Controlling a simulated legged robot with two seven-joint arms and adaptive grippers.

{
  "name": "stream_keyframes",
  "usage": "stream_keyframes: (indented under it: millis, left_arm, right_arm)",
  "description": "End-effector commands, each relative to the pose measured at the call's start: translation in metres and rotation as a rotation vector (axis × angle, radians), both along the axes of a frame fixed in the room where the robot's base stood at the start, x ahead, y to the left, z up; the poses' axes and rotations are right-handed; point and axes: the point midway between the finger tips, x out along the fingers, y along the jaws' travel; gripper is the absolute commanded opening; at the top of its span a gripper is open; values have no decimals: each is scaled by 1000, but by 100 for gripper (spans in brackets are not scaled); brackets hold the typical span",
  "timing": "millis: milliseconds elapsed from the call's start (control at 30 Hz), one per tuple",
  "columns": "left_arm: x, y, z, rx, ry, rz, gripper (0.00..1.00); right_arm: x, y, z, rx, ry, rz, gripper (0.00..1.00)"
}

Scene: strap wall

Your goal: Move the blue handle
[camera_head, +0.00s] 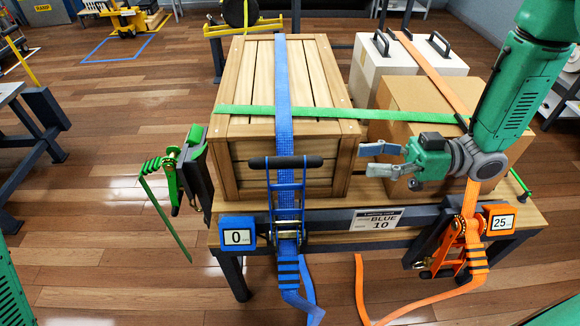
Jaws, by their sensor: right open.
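The blue handle (286,163) is the dark grip bar on top of a blue ratchet frame (288,205), standing up in front of the wooden crate (232,150). A blue strap (283,85) runs over the crate and through the ratchet, with its tail hanging below. My right gripper (366,159) comes in from the right, in front of the cardboard box. Its fingers point left toward the handle, apart from each other and empty. A gap lies between the fingertips and the handle's right end. My left gripper is not in view.
A blue display (238,236) reads 0, and an orange one (501,222) reads 25. A label (376,219) reads BLUE 10. An orange ratchet (458,250) hangs at right, a green ratchet (172,172) at left. The cardboard box (410,96) stands right of the crate.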

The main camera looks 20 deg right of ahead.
Motion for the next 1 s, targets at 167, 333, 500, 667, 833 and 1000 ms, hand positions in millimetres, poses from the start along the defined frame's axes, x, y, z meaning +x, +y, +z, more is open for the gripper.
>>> stream_keyframes:
  millis: [167, 333, 500, 667, 833, 1000]
  left_arm:
    - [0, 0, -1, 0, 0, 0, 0]
    - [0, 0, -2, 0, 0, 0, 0]
    - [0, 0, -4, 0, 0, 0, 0]
    - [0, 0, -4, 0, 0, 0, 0]
    - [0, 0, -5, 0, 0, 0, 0]
    - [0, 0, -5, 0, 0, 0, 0]
  right_arm:
    - [4, 16, 1, -4, -16, 3, 40]
    - [13, 49, 1, -5, -15, 5, 40]
    - [22, 85, 1, -6, -14, 5, 40]
    - [30, 111, 0, -4, -13, 3, 40]
    - [36, 128, 0, -4, -14, 1, 40]
    - [38, 133, 1, -5, -13, 0, 40]
